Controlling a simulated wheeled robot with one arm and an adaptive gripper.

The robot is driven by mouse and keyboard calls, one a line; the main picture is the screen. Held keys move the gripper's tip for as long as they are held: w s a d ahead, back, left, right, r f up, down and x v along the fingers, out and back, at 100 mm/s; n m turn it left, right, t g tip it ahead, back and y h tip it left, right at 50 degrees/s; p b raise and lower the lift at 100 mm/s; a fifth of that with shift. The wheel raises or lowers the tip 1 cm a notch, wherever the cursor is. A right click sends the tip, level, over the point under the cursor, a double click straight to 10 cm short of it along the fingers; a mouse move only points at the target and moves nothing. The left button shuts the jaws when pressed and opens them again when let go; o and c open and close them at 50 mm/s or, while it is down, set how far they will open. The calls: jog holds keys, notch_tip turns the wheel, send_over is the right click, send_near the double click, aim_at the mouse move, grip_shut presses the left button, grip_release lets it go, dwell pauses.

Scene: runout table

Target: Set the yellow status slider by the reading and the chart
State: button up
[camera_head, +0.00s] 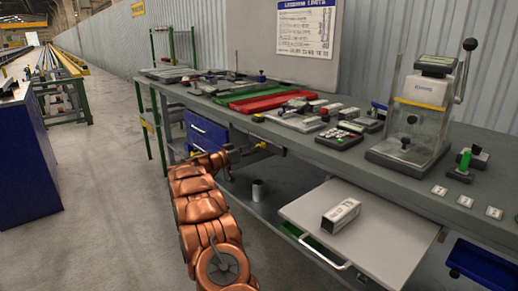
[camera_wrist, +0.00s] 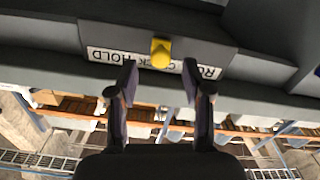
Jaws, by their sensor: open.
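In the wrist view, the yellow status slider (camera_wrist: 161,53) is a small knob on a dark panel. It stands at about the middle of a white label strip (camera_wrist: 105,55), over a partly covered word. HOLD reads on the left part of the strip, and a word starting with RO shows on the right, cut by a finger. My gripper (camera_wrist: 160,88) is open and empty, its fingers on either side of the knob and apart from it. In the head view my gripper (camera_head: 234,153) is at the bench's front edge. A chart (camera_head: 305,28) hangs behind; its text is too small to read.
A tester (camera_head: 415,118) with a small greenish display (camera_head: 437,62), unreadable here, stands on the bench's right. Red (camera_head: 270,101) and green (camera_head: 235,95) trays and a keypad device (camera_head: 340,137) lie on the bench.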

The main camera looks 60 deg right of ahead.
aim_at(261, 146)
jog(key=shift+x, duration=2.25)
jog(key=shift+c, duration=0.2)
grip_shut()
